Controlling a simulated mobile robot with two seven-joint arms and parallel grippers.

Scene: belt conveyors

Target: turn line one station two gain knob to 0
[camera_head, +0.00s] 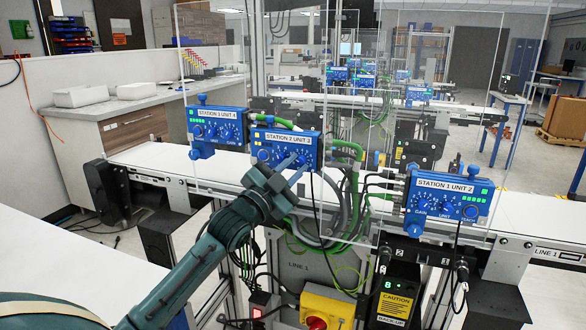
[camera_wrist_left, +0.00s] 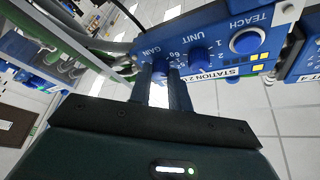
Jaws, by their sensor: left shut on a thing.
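The blue station 2 box (camera_head: 298,142) is mounted on the line one conveyor, left of centre in the head view. It also shows upside down in the left wrist view (camera_wrist_left: 222,48). Its gain knob (camera_wrist_left: 160,69) is by the GAIN label and partly hidden by my fingers. My left gripper (camera_head: 274,168) reaches the box front from below left. In the left wrist view, its two fingers (camera_wrist_left: 163,88) are shut on the gain knob from both sides. The knob's pointer and setting cannot be read. My right gripper is not in view.
The unit knob (camera_wrist_left: 199,60) is close beside my fingers, with the teach button (camera_wrist_left: 248,40) beyond it. The station 3 box (camera_head: 216,124) is to the left and the station 1 box (camera_head: 448,196) to the right. Green hoses (camera_head: 346,150) and clear panels are close by.

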